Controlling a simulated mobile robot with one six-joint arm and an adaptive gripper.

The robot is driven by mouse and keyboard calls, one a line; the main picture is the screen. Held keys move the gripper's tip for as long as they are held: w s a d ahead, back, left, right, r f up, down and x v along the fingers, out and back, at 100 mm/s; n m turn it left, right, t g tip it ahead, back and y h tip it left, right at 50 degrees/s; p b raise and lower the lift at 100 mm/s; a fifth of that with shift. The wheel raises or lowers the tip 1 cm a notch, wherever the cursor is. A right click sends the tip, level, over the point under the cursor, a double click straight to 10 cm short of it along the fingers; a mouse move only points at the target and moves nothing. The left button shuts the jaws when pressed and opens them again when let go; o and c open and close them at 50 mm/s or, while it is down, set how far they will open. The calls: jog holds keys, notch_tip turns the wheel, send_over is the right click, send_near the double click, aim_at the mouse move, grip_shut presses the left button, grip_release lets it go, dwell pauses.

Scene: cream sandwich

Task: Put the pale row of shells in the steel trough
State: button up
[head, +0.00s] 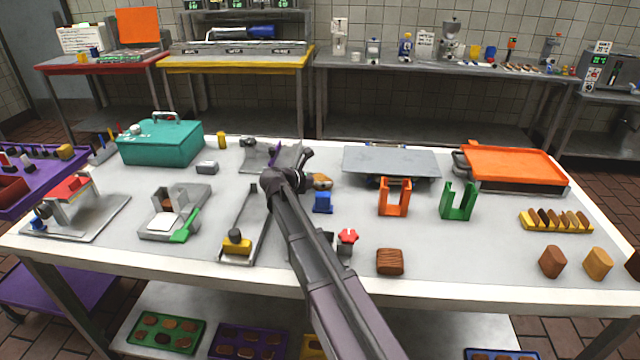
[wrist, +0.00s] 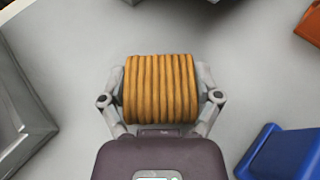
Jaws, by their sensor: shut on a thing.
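My gripper (wrist: 161,82) is shut on the pale row of shells (wrist: 160,95), a golden-tan ridged bundle held crosswise between its two fingers. In the head view a tan bit of the row (head: 322,180) shows just right of my wrist, and my arm hides the fingers. A long, narrow steel trough (head: 262,222) lies left of my arm, with a yellow and dark block at its near end. A grey steel edge, probably the trough (wrist: 35,125), shows at left in the wrist view, apart from the held row. A darker brown ridged row (head: 390,261) lies at the front.
A blue block (head: 322,203) stands close to the held row. Orange (head: 395,198) and green (head: 458,201) U-shaped holders stand to the right. A red-topped piece (head: 347,237) is beside my arm.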

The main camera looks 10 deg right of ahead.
jog(key=shift+f, duration=0.2)
jog(key=o, duration=0.9)
jog(key=shift+r, duration=0.25)
jog(key=shift+s+a+r, duration=0.15)
jog(key=shift+a, duration=0.05)
jog(key=p+v, duration=0.4)
jog(key=v, duration=0.5)
jog(key=shift+s+a+r, duration=0.15)
jog(key=shift+a+r, duration=0.1)
jog(key=shift+p+v, duration=0.3)
jog(key=shift+v, duration=0.6)
jog(key=shift+f, duration=0.15)
